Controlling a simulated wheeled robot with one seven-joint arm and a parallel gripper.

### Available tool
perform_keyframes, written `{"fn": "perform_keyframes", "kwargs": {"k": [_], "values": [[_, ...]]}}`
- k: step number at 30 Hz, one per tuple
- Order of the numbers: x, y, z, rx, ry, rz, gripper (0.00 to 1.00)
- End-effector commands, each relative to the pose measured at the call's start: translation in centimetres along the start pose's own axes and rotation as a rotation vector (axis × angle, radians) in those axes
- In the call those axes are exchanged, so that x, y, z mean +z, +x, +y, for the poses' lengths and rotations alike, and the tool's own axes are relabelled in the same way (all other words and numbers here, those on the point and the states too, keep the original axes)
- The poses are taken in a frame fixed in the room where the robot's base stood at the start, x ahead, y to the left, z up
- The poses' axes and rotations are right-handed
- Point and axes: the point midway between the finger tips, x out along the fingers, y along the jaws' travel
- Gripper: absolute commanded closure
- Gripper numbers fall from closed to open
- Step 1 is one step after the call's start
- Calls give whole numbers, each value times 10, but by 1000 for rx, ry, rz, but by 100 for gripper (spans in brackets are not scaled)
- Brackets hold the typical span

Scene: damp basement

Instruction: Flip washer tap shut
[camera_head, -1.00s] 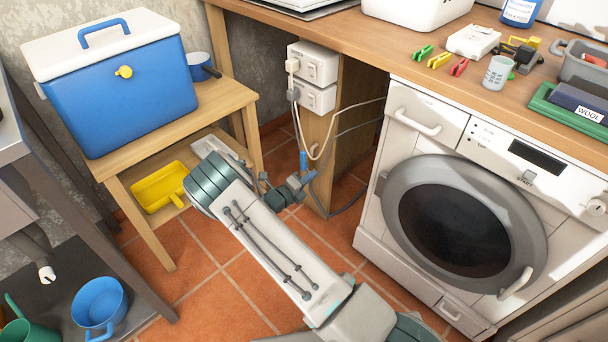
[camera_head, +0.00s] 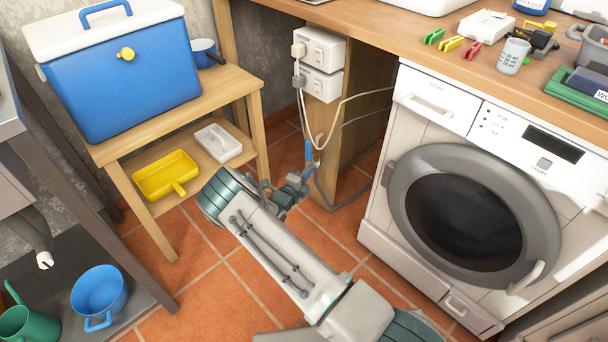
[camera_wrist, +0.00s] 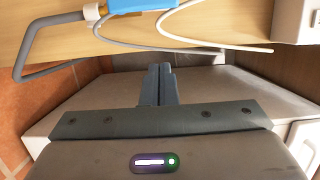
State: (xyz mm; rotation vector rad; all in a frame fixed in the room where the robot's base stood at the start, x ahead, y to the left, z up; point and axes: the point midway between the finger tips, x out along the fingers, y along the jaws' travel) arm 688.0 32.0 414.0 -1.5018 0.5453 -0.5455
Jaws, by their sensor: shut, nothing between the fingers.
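The washer tap shows a blue part (camera_head: 309,153) on the wooden side panel under the worktop, above a grey hose. In the wrist view a blue part (camera_wrist: 130,5) is cut off by the top edge, with a brass-coloured collar beside it and the grey hose bending away. My gripper (camera_head: 305,176) is just below the blue part in the head view; contact cannot be told there. In the wrist view its fingers (camera_wrist: 158,72) are together and empty, apart from the blue part. The tap's lever position is unclear. The washer (camera_head: 465,215) stands to the right.
White socket boxes (camera_head: 322,66) with plugs and loose cables hang above the tap. A wooden stand (camera_head: 215,93) holds a blue cooler (camera_head: 125,80), with a yellow scoop (camera_head: 165,175) and white tray (camera_head: 218,143) below.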

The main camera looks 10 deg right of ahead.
Motion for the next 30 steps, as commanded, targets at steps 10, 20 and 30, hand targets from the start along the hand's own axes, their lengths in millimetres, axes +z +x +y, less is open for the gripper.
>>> {"fn": "perform_keyframes", "kwargs": {"k": [10,20,30], "values": [[10,66,4,-1,6,-2,100],[37,73,1,0,2,2,100],[38,73,0,0,0,2,100]]}}
